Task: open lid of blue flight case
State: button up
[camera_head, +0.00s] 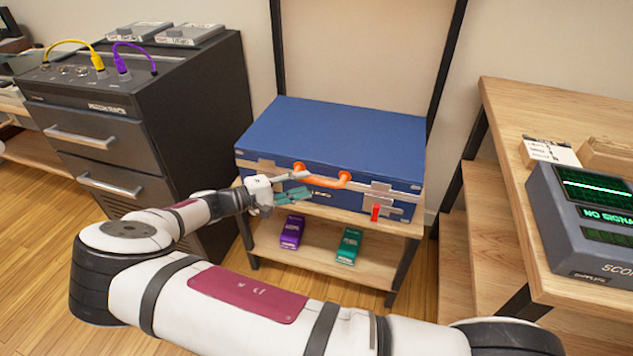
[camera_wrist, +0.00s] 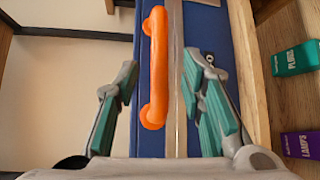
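The blue flight case (camera_head: 335,137) sits on a low wooden shelf stand with its lid shut. An orange handle (camera_head: 323,179) is on its front, near the lid seam, with silver latches toward both ends and a small red part (camera_head: 376,212) at the right. My gripper (camera_head: 298,186) is at the case's front, by the left part of the handle. In the wrist view, the handle (camera_wrist: 155,68) shows ahead and between the two teal-padded fingers of my gripper (camera_wrist: 160,78), which are apart. I cannot see contact with handle or case (camera_wrist: 207,38).
A purple box (camera_head: 292,231) and a green box (camera_head: 349,245) lie on the shelf below. A dark drawer cabinet (camera_head: 105,130) stands close on the left. A wooden bench (camera_head: 510,110) with a scope (camera_head: 590,222) is at the right. A dark frame rises behind the case.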

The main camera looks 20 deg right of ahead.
aim_at(311, 182)
jog(key=shift+b+x, duration=0.3)
jog(key=shift+x, duration=2.3)
grip_shut()
